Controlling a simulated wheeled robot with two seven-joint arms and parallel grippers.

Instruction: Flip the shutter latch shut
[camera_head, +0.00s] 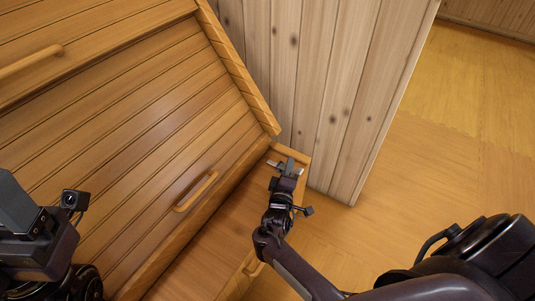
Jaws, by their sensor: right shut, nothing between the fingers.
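My right gripper (289,165) reaches in from the lower right, and its fingertips are together and empty. It is over the far corner of a wooden ledge or drawer-like part (215,240) below the slatted wooden front. A small pale metal piece (272,164) shows beside the fingertips and may be the latch. The gripper covers most of it, so I cannot tell its position or whether they touch. The shutter is not clearly identifiable. My left arm is at the lower left edge; its gripper (18,208) is only partly seen and its fingers are unclear.
The slatted wooden front (120,130) fills the left, with a bar handle (197,191) low on it and another handle (30,61) at the upper left. A knotted plank wall (330,80) stands behind the gripper. The wooden floor (455,130) at the right is clear.

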